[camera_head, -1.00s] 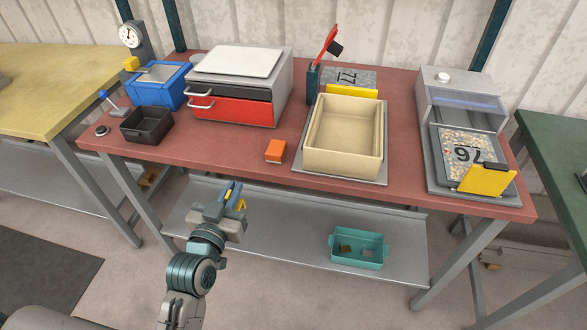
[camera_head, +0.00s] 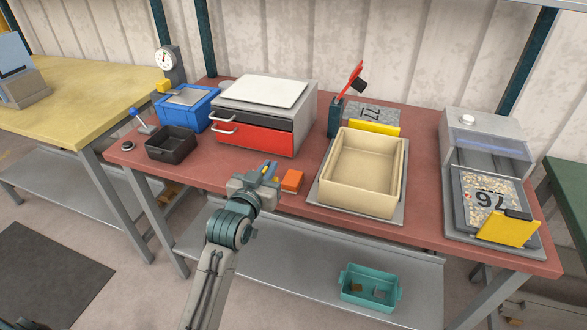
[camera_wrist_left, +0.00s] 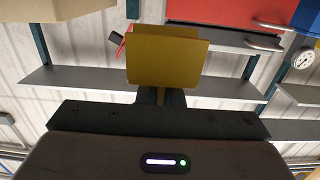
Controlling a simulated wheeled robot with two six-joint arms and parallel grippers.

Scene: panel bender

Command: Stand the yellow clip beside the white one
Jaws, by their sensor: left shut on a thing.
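My left gripper (camera_head: 268,170) is in front of the red drawer unit, by the table's front edge. In the left wrist view it is shut on a yellow clip (camera_wrist_left: 167,60), a folded, flat-faced piece held between the fingertips. In the head view the held clip is mostly hidden, showing only as a sliver. I cannot make out a white clip with certainty in either view.
An orange block (camera_head: 292,181) lies just right of my gripper. A beige bin (camera_head: 361,195) stands right of it on a grey plate. A black tray (camera_head: 171,146) and blue box (camera_head: 187,105) stand left. A teal bin (camera_head: 370,305) is on the lower shelf.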

